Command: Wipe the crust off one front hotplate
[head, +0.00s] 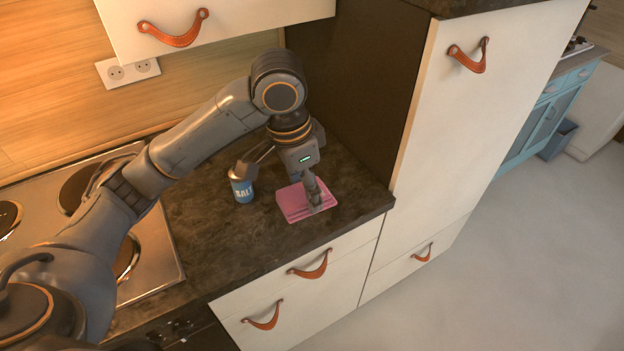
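A pink cloth or sponge (291,204) lies on the dark countertop near its front right corner. My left gripper (315,204) points down at it, with its fingertips over or touching its right half. The fingers are seen nearly edge-on, so I cannot tell whether they are open or shut on it. The steel stove top (160,268) is at the left. One front hotplate (128,258) shows only its right part, as my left arm covers the rest. No crust can be made out on it. My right gripper is not in view.
A blue salt can (243,190) stands left of the pink item. Other hotplates show at the rear (76,186) and far left (8,216). A tall cabinet (460,120) and its dark side panel bound the counter on the right. Bare countertop (215,240) lies between stove and cloth.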

